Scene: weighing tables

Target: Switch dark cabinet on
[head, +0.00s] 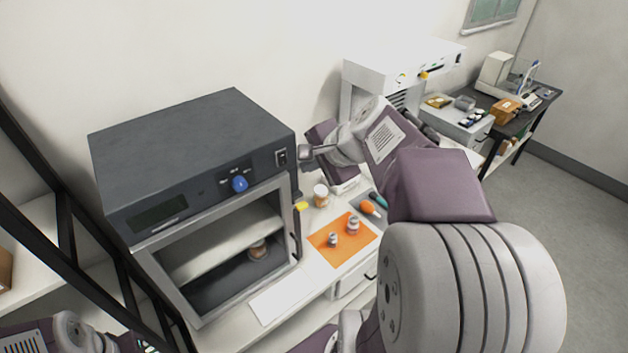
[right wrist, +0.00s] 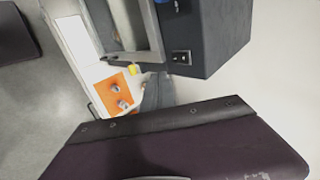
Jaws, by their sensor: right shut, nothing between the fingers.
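The switch also shows in the right wrist view (right wrist: 181,57). My right gripper (head: 305,153) is shut and empty, its tip just right of the switch; I cannot tell if they touch. My left arm shows at the lower left, its gripper out of view.
An orange mat (head: 325,251) with small jars lies right of the cabinet, near another jar (head: 321,195) and an orange-handled tool (head: 370,208). A black frame post (head: 60,245) crosses the left. A white fume hood (head: 390,70) and a dark table (head: 515,110) stand farther back.

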